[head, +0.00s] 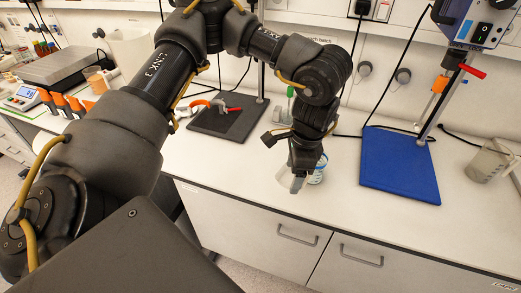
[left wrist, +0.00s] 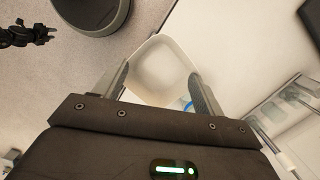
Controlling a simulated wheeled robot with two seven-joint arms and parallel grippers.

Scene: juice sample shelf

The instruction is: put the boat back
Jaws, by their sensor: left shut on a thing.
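The boat is a pale, square, open dish. In the left wrist view the boat (left wrist: 160,65) lies between the two fingers of my left gripper (left wrist: 158,90), which is shut on it. In the head view the left gripper (head: 298,175) hangs over the front part of the bench, and the boat (head: 287,183) shows as a small tilted pale shape at its fingertips. The fingers and wrist hide part of it. My right gripper (left wrist: 45,33) seems to show small and dark at the left edge of the left wrist view; its jaws are unclear.
A small tub with a blue label (head: 318,170) stands close beside the left gripper. A black stand base (head: 225,120) is behind.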

